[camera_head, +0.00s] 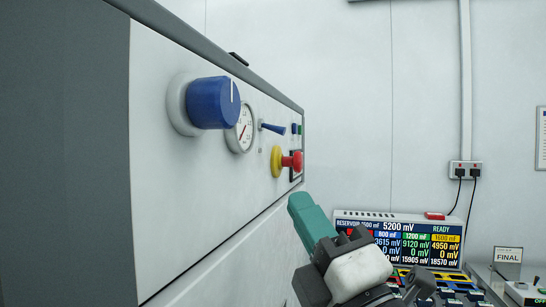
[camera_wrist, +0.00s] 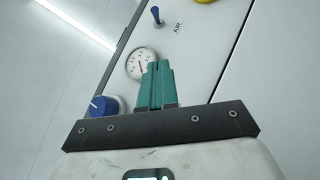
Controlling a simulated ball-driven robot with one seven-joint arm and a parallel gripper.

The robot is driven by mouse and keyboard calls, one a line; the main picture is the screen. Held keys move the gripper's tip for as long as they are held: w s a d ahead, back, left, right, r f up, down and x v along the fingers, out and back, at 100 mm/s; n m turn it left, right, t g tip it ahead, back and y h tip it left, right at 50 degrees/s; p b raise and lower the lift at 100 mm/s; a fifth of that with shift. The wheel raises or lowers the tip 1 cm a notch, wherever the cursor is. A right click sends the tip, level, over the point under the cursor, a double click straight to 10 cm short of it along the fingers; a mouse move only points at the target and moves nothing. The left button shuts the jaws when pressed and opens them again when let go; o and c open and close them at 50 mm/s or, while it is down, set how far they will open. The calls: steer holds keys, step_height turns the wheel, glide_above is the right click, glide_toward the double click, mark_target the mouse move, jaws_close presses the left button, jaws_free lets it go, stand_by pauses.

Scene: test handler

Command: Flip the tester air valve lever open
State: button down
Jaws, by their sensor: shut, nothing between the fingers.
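The air valve lever (camera_head: 272,127) is a small blue handle on the white panel, just right of the round gauge (camera_head: 240,128). It sticks out from its mount. In the wrist view the lever (camera_wrist: 155,14) is near the top edge, beside the printed word AIR. My gripper (camera_head: 298,200) has teal fingers and is low in front of the panel, below the lever in the head view. In the wrist view my gripper (camera_wrist: 157,64) is shut and empty. Its tips overlap the edge of the gauge and are apart from the lever.
A large blue knob (camera_head: 213,103) sits left of the gauge. A red button on a yellow collar (camera_head: 277,161) sticks out below and right of the lever. A display (camera_head: 398,236) with coloured readings stands at the lower right. Open room lies right of the panel.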

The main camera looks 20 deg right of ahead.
stand_by(0.3)
steer(key=p, duration=0.3)
glide_toward(275, 132)
steer(key=w+a+r, duration=0.1)
steer(key=w+a, duration=0.1)
steer(key=a, duration=0.1)
steer(key=shift+w+d+r+p, duration=0.75)
steer(key=shift+w+r, duration=0.25)
steer(key=shift+w+d+r, duration=0.25)
steer(key=shift+w+d, duration=0.1)
steer(key=shift+w, duration=0.05)
steer(key=shift+w+d+p, duration=0.1)
steer(key=shift+p, duration=0.25)
